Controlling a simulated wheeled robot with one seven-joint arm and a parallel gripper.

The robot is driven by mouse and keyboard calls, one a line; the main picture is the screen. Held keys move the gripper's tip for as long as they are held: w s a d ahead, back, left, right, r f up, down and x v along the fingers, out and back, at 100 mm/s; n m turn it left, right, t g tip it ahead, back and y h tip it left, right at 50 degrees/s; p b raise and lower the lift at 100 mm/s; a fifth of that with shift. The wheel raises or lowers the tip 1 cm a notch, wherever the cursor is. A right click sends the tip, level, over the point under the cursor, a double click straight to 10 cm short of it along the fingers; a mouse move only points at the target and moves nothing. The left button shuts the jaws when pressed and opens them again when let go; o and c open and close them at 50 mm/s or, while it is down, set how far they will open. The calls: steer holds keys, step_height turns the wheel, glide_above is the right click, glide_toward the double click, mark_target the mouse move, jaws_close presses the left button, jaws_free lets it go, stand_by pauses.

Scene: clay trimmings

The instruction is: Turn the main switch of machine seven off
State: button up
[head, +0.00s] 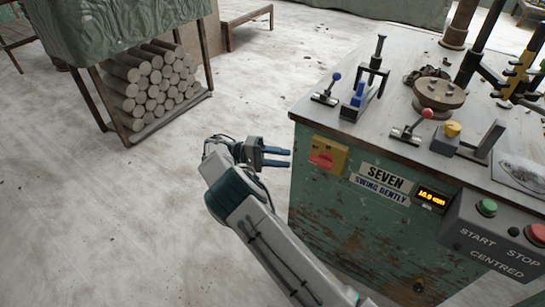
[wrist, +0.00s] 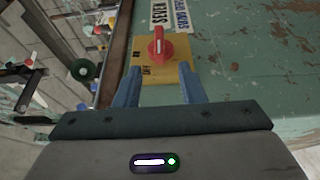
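The main switch is a red rotary knob (head: 321,160) on a yellow plate (head: 341,158), on the front left of the green machine (head: 340,215) marked SEVEN. In the wrist view, the red knob (wrist: 159,46) has its handle upright in the picture, with a pale line along it. Small dark lettering on the yellow plate (wrist: 176,73) is hard to read. My gripper (head: 289,157) is open and empty, left of the switch, fingers pointing at it. In the wrist view its blue fingers (wrist: 159,75) straddle the lower plate, short of the knob; contact is not visible.
A SEVEN / SWING GENTLY sign (head: 383,183), an amber display (head: 432,197) and a START/STOP box (head: 495,235) sit right of the switch. Levers and clamps stand on the machine's top (head: 395,75). A rack of clay logs (head: 150,85) is at the upper left. Floor left is clear.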

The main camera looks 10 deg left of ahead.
steer(key=shift+a, duration=1.2)
